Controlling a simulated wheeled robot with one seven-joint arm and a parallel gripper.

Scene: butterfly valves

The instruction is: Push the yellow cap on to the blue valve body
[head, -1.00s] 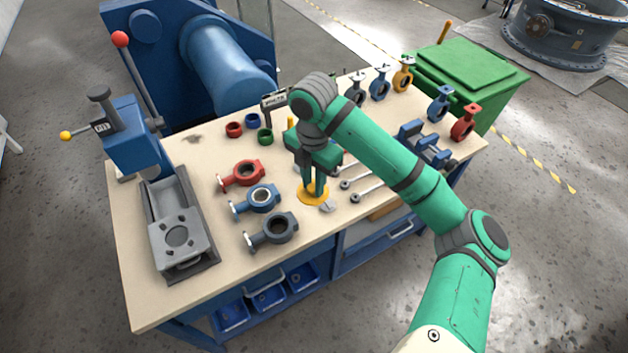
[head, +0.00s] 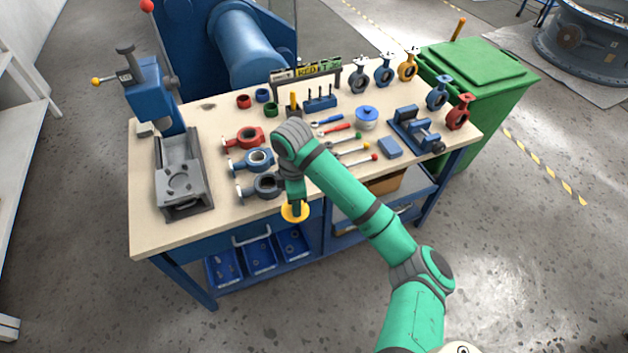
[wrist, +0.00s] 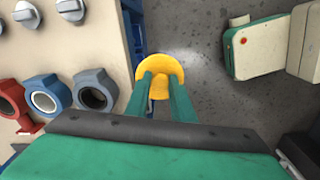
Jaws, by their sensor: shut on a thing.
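The yellow cap (head: 295,212) is a round disc held at the tips of my gripper (head: 295,203), in front of the table's front edge and over the floor. In the wrist view the yellow cap (wrist: 160,74) sits between the two green fingers of my gripper (wrist: 160,92), which is shut on it. The blue valve body (head: 257,160) lies flat on the table, up and left of my gripper, its ring opening facing up.
A red valve body (head: 245,138) and a dark grey one (head: 265,186) flank the blue one. A press (head: 183,178) stands at the table's left. Tools and a blue vise (head: 415,130) lie to the right.

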